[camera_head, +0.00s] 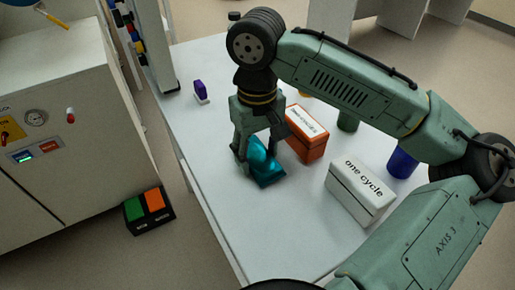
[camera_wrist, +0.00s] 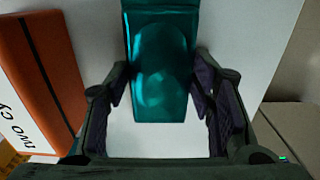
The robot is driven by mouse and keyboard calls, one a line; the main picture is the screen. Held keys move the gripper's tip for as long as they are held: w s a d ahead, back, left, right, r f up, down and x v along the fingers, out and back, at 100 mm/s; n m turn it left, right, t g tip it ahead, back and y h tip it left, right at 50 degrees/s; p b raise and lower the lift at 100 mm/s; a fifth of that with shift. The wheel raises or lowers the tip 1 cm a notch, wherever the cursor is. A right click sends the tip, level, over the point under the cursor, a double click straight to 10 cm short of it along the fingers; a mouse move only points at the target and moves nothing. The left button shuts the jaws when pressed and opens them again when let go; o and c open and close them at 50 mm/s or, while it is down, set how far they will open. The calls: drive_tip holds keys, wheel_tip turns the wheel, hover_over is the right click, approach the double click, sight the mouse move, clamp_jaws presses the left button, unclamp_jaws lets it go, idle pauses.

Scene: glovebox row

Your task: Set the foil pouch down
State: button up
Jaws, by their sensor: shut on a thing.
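The foil pouch (camera_head: 267,163) is shiny teal and lies between the fingers of my gripper (camera_head: 257,164) in the head view. In the wrist view the pouch (camera_wrist: 160,65) reaches from the top edge to between the two fingers of my gripper (camera_wrist: 160,92). My gripper is shut on it. The pouch is low over the white table (camera_head: 238,215), just left of the orange box. I cannot tell whether its lower edge touches the table top. My fingers hide part of the pouch in the head view.
An orange box (camera_head: 312,144) stands close to the pouch; it also shows in the wrist view (camera_wrist: 45,75). A white box marked "one cycle" (camera_head: 355,195), a blue container (camera_head: 402,164) and a dark green one (camera_head: 348,122) stand to the right. The table's front left is clear.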

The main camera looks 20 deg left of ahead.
drive_tip(key=shift+f, duration=0.1)
drive_tip(key=shift+f, duration=0.15)
drive_tip(key=o, duration=1.2)
